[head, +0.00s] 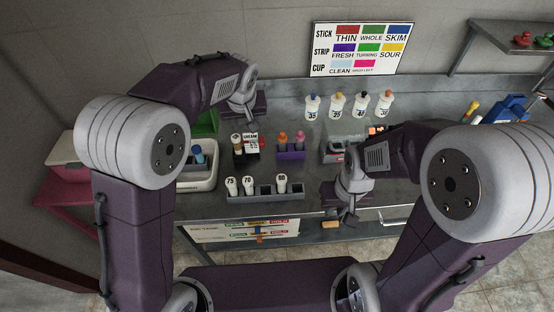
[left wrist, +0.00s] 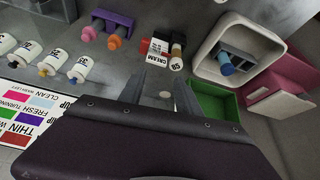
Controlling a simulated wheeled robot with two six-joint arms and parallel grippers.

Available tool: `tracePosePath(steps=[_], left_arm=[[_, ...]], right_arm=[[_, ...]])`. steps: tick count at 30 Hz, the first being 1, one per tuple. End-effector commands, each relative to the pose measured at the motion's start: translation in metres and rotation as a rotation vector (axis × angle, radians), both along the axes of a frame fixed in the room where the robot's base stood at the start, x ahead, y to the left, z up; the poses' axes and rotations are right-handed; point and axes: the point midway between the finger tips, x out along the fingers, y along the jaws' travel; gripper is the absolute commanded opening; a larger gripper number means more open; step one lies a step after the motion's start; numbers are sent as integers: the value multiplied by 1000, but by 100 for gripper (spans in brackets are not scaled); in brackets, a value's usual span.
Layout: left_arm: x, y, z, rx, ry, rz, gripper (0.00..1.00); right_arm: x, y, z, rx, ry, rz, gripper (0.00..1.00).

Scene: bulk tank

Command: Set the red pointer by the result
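A white panel (head: 225,232) on the front of the bench carries two rows of coloured labels. A small orange-red pointer (head: 259,236) stands upright near its middle; its exact setting is too small to read. My right gripper (head: 345,212) points down at the bench's front edge, right of the panel and apart from the pointer. A small tan piece (head: 330,224) shows beside its tips; I cannot tell whether it is held. My left gripper (head: 243,112) is over the back of the bench. In the left wrist view its fingers (left wrist: 167,96) are apart and empty.
A wall chart (head: 362,48) shows coloured stick, strip and cup results. Several white bottles (head: 337,104) stand at the back. A grey rack (head: 265,195) with numbered vials, a purple rack (head: 291,150), a white basin (head: 205,180) and a green bin (left wrist: 212,100) crowd the bench.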

Motion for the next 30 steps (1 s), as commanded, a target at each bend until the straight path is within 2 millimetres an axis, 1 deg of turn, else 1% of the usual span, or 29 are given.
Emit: tracePosePath(steps=[1, 3, 6, 8, 11, 18, 21, 25, 30], left_arm=[[0, -25, -22, 5, 7, -50, 40], [-7, -40, -35, 15, 30, -84, 40], [-12, -49, -37, 17, 34, -106, 40], [-12, -49, -37, 17, 34, -106, 40], [-9, -48, -44, 18, 36, -105, 40], [10, -47, -89, 18, 37, -105, 40], [17, -47, -105, 18, 37, -104, 40], [23, -47, -116, 17, 34, -106, 40], [24, -47, -119, 15, 33, -105, 40]], right_arm=[[0, 0, -13, 0, 0, 0, 20], [0, 0, -14, 0, -1, 0, 20], [1, 0, -14, 0, -1, 0, 20], [1, 0, -13, 0, -1, 0, 20], [1, 0, -12, 0, -1, 1, 20], [0, 0, -5, 0, -1, 0, 20], [0, 0, -4, 0, -1, 0, 20], [0, 0, -2, 0, -1, 0, 20], [0, 0, -3, 0, -1, 0, 20]])
